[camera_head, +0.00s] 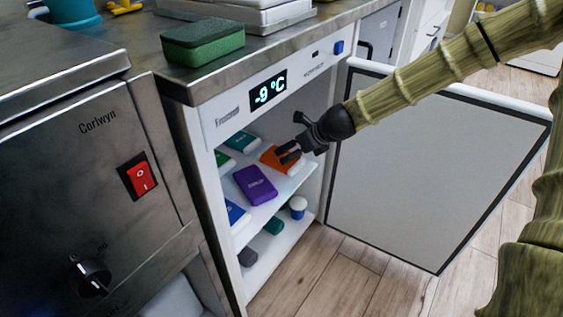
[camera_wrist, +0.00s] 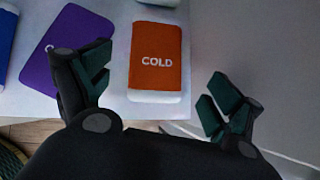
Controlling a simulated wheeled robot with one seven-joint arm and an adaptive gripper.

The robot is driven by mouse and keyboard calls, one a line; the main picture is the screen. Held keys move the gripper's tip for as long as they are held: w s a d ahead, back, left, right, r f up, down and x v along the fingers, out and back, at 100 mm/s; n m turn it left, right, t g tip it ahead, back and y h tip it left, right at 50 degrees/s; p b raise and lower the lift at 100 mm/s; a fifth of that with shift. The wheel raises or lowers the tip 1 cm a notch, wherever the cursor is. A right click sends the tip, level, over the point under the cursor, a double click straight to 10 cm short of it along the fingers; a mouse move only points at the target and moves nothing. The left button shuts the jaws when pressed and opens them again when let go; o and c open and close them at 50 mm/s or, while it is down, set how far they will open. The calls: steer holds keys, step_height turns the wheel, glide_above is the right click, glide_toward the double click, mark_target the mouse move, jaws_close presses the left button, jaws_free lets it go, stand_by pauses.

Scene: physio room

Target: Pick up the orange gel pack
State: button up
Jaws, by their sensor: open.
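The orange gel pack (camera_head: 272,162) lies on the upper shelf of the open freezer, at the right side of the shelf. In the wrist view the orange gel pack (camera_wrist: 157,58) lies flat with the word COLD on it, its near end at the shelf's front edge. My gripper (camera_head: 290,153) reaches in through the freezer's opening and partly covers the pack in the head view. In the wrist view my gripper (camera_wrist: 158,95) is open and empty. Its left finger is close to the pack's left side; its right finger is farther off to the right.
A purple pack (camera_head: 256,186) lies left of the orange one, with teal (camera_head: 243,140), green and blue packs nearby. The freezer door (camera_head: 425,165) stands open on the right. A lower shelf holds a white tub (camera_head: 298,207) and dark items. A green sponge (camera_head: 203,42) sits on the counter above.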

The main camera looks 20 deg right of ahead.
mark_target(282, 156)
steer(key=b+x, duration=0.1)
steer(key=x, duration=0.2)
steer(key=shift+f, duration=0.15)
steer(key=b+x, duration=0.2)
steer(key=shift+f+b, duration=0.3)
steer(key=shift+f, duration=0.1)
steer(key=shift+b+x, duration=0.75)
steer(key=shift+x, duration=0.45)
steer(key=shift+a+r, duration=0.1)
steer(key=c, duration=1)
